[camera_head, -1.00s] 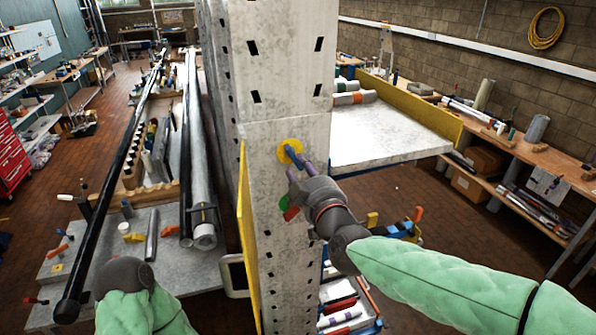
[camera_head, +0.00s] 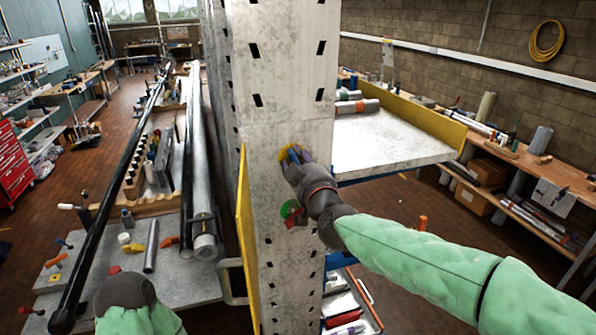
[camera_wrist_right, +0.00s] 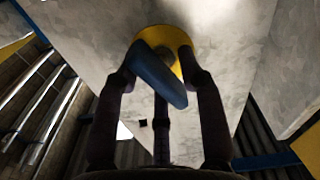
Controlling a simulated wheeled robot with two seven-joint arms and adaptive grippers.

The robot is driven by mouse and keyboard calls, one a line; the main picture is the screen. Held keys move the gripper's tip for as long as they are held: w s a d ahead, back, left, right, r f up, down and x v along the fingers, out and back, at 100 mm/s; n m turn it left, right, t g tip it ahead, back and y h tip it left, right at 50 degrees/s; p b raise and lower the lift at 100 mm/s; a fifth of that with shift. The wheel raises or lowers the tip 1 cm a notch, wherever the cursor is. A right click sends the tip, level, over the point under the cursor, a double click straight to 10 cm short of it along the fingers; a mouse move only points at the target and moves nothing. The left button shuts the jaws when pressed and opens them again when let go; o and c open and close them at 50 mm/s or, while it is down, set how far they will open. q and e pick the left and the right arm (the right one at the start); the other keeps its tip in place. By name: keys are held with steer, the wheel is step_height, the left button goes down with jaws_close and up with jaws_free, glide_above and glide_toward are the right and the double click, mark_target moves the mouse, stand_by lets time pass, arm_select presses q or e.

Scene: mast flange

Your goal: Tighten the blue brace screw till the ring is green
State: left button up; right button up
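The blue brace screw (camera_wrist_right: 160,75) has a flat, bar-like head and sits in front of a yellow ring (camera_wrist_right: 172,38) on the grey mast face. In the head view the yellow ring (camera_head: 288,155) shows partly behind my right gripper (camera_head: 298,164). In the right wrist view the dark fingers of my right gripper (camera_wrist_right: 160,80) stand apart, one each side of the blue head and one below. I cannot tell whether they touch it. The ring shows yellow, not green. Of my left arm, only the sleeve and a dark rounded joint show at the lower left.
The perforated grey mast (camera_head: 285,90) fills the middle. A green disc (camera_head: 290,209) with a red part is on it below the ring. A grey shelf (camera_head: 385,140) with a yellow edge juts out right. A bench (camera_head: 190,275) with rods lies left.

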steer(key=shift+a+f+m+b, duration=0.15)
steer(key=shift+m+b, duration=0.15)
steer(key=shift+m, duration=0.45)
steer(key=shift+d+f+m+b, duration=0.1)
steer(key=shift+m+b, duration=0.2)
steer(key=shift+m, duration=0.45)
